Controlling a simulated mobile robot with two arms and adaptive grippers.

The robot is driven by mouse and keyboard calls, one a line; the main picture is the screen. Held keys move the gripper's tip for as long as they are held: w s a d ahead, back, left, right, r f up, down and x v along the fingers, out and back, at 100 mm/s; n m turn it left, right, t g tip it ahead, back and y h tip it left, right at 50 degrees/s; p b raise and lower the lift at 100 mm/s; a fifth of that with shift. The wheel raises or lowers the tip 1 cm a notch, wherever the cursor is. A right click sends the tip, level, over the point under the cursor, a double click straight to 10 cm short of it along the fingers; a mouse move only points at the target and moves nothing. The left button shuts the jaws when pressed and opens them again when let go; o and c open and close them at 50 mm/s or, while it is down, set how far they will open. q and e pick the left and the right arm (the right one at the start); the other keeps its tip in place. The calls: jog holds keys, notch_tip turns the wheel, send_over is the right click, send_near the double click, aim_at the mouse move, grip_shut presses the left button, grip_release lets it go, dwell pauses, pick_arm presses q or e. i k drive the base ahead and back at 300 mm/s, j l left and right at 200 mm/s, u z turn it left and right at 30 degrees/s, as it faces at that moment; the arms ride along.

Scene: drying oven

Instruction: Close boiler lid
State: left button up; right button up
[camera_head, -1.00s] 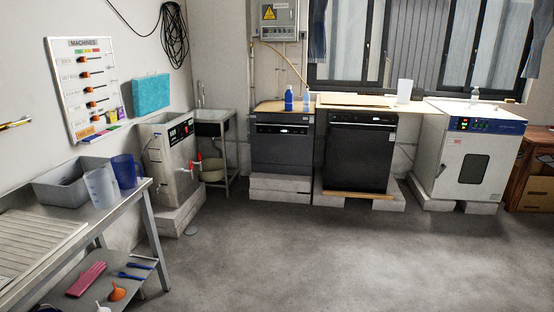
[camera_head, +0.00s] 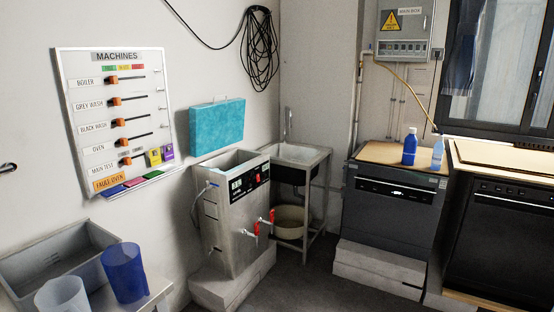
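The boiler (camera_head: 228,232) is a steel box with a dark control panel and red-handled taps, left of centre against the wall. Its top looks open, with a rim around a hollow inside. A turquoise, thick flat panel (camera_head: 217,127) stands upright behind and above the boiler's back edge; it looks like the raised lid, but I cannot tell how it joins the boiler. Neither of my grippers is in view.
The boiler stands on pale blocks (camera_head: 215,290). A sink (camera_head: 300,156) is right of it, then a dark washer (camera_head: 395,210). A grey bin (camera_head: 50,262) and blue jug (camera_head: 123,272) are at lower left. The MACHINES board (camera_head: 118,70) hangs left.

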aim_at(214, 126)
jog(key=i+u, duration=0.2)
jog(key=i, duration=0.25)
jog(key=i+l+u, duration=0.25)
jog(key=i, duration=0.2)
jog(key=i+l+u, duration=0.2)
jog(key=i, duration=0.25)
